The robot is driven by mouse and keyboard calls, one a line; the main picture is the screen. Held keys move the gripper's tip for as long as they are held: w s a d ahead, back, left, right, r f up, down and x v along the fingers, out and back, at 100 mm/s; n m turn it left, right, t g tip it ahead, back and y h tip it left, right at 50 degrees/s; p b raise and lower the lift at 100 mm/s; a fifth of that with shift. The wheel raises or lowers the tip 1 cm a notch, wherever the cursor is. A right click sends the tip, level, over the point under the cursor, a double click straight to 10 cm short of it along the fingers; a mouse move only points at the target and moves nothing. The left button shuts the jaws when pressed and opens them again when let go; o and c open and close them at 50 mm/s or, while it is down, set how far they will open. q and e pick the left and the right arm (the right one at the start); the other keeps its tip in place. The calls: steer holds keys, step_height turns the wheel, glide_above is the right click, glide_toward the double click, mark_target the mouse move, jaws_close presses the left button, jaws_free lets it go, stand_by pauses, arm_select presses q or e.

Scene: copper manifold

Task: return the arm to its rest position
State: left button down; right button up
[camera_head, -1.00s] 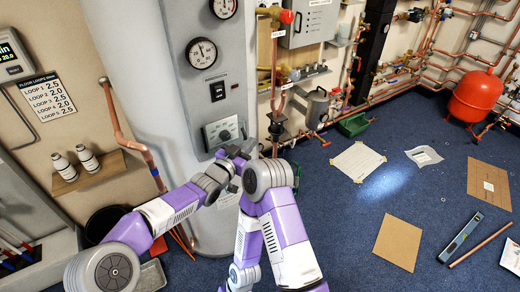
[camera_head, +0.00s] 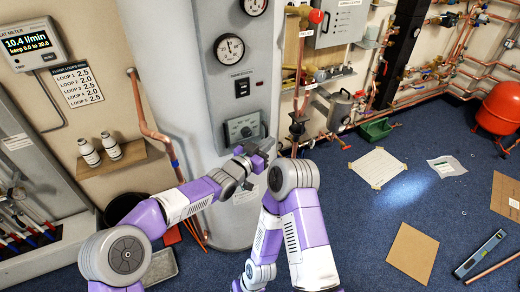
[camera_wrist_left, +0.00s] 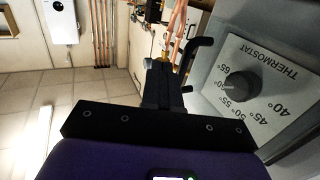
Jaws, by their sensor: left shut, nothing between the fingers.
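My left arm comes in from the lower left in the head view. Its left gripper (camera_head: 262,150) is shut and empty, just in front of the lower part of the grey control panel (camera_head: 205,75). The thermostat dial (camera_head: 244,131) shows just above and left of the gripper. In the left wrist view the dark fingers (camera_wrist_left: 165,80) are together, with the thermostat knob (camera_wrist_left: 240,86) to their right, apart from them. My right arm (camera_head: 300,225) is folded in the lower middle of the head view, and its gripper does not show.
A wooden shelf (camera_head: 118,160) with two white bottles is on the left wall, below a digital meter (camera_head: 28,45). Copper pipes and a green tray (camera_head: 376,130) are at the back right. Cardboard sheets (camera_head: 412,253) and a level (camera_head: 480,254) lie on the blue floor.

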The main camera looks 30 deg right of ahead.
arm_select(q)
steer(key=v, duration=0.6)
steer(key=shift+a+p, duration=0.15)
steer(key=shift+p, duration=0.15)
steer(key=s+a+f+n+y+p, duration=0.25)
steer(key=a+f+n+y, duration=0.6)
steer(key=a+f, duration=1.45)
steer(key=s+a+f+n+g+y, duration=0.1)
steer(key=s+a+f+n+g, duration=0.1)
steer(key=s+a, duration=0.3)
steer(key=s+a+f+n+g+y, duration=0.1)
steer(key=s+a+f+n+g, duration=0.1)
steer(key=s+a+f, duration=0.3)
steer(key=s+a+f+n+g+y+p, duration=0.1)
steer(key=s+a+f+n, duration=0.3)
steer(key=s, duration=0.6)
steer(key=shift+a+g+y, duration=0.45)
steer(key=shift+a+g, duration=0.05)
steer(key=shift+a, duration=0.15)
